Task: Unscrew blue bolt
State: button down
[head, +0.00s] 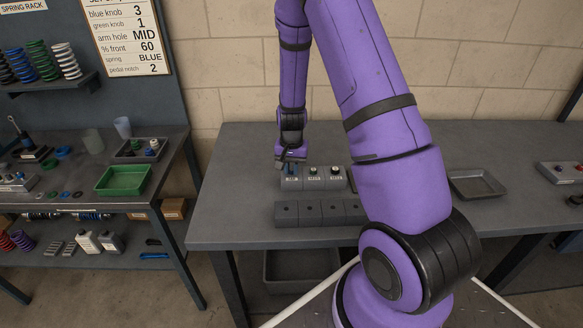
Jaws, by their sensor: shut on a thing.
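My gripper (290,164) points down over the left end of a light grey block (325,180) on the grey table. It is shut on the blue bolt (291,171), of which only a small dark blue part shows below the fingers. The rest of the bolt is hidden by the gripper. I cannot tell how far it sits in the block.
A dark grey block with several holes (318,213) lies in front of the light block. A shallow grey tray (477,184) is at the right, beyond my arm. A green tray (123,180) is on the left bench. The table's left part is clear.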

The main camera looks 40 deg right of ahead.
jog(key=n, duration=0.3)
jog(key=shift+n, duration=0.4)
jog(key=n, duration=0.3)
jog(key=shift+n, duration=1.1)
jog(key=shift+n, duration=0.6)
jog(key=n, duration=0.4)
